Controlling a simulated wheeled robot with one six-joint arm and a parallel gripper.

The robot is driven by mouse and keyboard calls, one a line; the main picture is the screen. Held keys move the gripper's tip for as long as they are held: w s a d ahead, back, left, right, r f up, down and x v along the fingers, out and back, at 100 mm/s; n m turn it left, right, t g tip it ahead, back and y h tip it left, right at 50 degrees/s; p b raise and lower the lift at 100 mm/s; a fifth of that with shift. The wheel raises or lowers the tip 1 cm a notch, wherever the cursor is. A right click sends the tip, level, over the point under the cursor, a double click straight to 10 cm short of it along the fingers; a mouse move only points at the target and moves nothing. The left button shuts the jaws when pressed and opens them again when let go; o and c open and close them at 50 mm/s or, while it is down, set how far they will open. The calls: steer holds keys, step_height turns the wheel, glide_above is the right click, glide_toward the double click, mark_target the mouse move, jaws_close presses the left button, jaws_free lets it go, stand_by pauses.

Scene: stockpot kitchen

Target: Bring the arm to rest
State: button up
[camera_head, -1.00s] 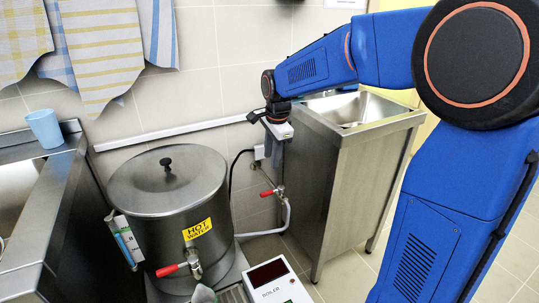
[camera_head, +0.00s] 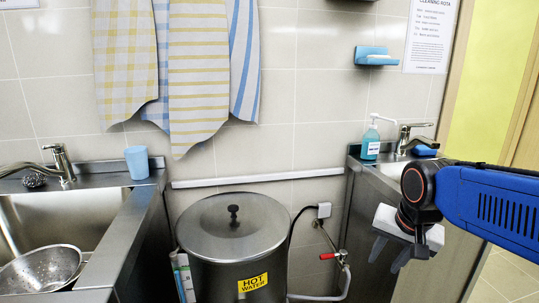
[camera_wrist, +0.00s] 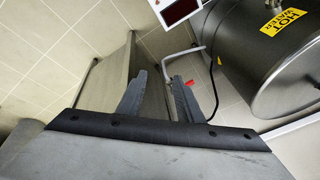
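My arm enters from the right in the head view. My gripper (camera_head: 390,258) hangs to the right of the steel boiler (camera_head: 232,225), in front of the right-hand sink cabinet. In the wrist view the two grey fingers of my gripper (camera_wrist: 160,97) stand apart with nothing between them. The boiler has its lid on and a yellow HOT WATER label (camera_head: 253,283). It also shows at the upper right of the wrist view (camera_wrist: 245,55), apart from the fingers.
A left sink unit (camera_head: 120,235) holds a colander (camera_head: 40,270), with a blue cup (camera_head: 137,162) on its ledge. A red-handled valve and pipe (camera_head: 340,257) are between boiler and gripper. A soap bottle (camera_head: 371,145) stands on the right sink. Towels (camera_head: 190,70) hang above.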

steer(key=s+d+f+n, duration=0.1)
steer(key=s+f+n, duration=0.1)
steer(key=s, duration=0.3)
steer(key=s+f+n+t, duration=0.1)
steer(key=s+n, duration=0.2)
steer(key=s, duration=0.3)
steer(key=shift+s+d+f+n, duration=0.25)
steer(key=shift+d+f+n, duration=0.1)
steer(key=shift+n, duration=0.05)
